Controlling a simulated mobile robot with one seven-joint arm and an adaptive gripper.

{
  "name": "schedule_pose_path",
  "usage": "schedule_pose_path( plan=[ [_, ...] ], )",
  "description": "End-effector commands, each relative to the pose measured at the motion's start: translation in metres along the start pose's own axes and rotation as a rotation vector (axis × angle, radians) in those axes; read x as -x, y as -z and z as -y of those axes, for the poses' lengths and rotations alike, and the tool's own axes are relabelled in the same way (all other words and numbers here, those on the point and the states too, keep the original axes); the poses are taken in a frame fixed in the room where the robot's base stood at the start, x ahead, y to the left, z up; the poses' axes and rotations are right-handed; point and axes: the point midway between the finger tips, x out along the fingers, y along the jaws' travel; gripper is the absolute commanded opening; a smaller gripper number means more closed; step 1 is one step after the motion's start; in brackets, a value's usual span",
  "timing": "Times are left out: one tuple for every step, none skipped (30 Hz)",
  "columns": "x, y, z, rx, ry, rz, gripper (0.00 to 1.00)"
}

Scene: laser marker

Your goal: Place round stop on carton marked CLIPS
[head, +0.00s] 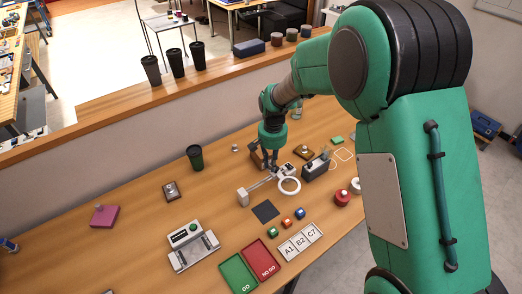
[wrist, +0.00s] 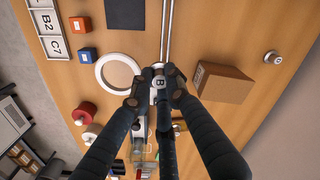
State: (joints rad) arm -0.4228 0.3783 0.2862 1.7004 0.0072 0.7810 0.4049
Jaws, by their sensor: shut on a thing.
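My gripper (head: 272,160) is over the middle of the table. In the wrist view my gripper (wrist: 158,88) is shut on a small round metal piece marked B (wrist: 160,82), which looks like the round stop. A brown cardboard carton (wrist: 222,83) stands just right of the fingertips in the wrist view, apart from them. In the head view the carton (head: 256,158) is partly hidden behind my gripper. No CLIPS lettering is readable on it. A similar small round piece (wrist: 273,57) stands on the table beyond the carton; it also shows in the head view (head: 235,148).
A white ring magnifier (head: 289,185) and a rail (head: 262,184) lie close to my gripper. A dark cup (head: 195,157) stands left. Green and red trays (head: 238,273), a grey device (head: 193,247) and small coloured blocks (head: 286,222) are nearer the front. Table left of the carton is fairly clear.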

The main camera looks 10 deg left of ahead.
Motion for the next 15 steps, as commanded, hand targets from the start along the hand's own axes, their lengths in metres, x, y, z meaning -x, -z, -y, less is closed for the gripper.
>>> schedule_pose_path(
  plan=[
    [0.000,0.000,0.000,0.000,0.000,0.000,0.00],
    [0.000,0.000,0.000,0.000,0.000,0.000,0.00],
    [0.000,0.000,0.000,0.000,0.000,0.000,0.00],
    [0.000,0.000,0.000,0.000,0.000,0.000,0.00],
    [0.000,0.000,0.000,0.000,0.000,0.000,0.00],
    [0.000,0.000,0.000,0.000,0.000,0.000,0.00],
    [0.000,0.000,0.000,0.000,0.000,0.000,0.00],
    [0.000,0.001,0.001,0.000,0.000,0.000,0.00],
    [0.000,0.001,0.001,-0.001,0.000,0.000,0.00],
    [0.000,0.002,0.001,-0.001,0.000,0.000,0.00],
    [0.000,0.003,0.002,-0.001,0.000,0.000,0.00],
    [-0.001,0.005,0.003,-0.001,0.000,0.000,0.00],
    [-0.001,0.007,0.003,-0.001,0.000,0.001,0.00],
    [-0.001,0.009,0.004,-0.001,0.000,0.001,0.00],
    [-0.002,0.013,0.006,-0.001,-0.001,0.001,0.00]
  ],
)
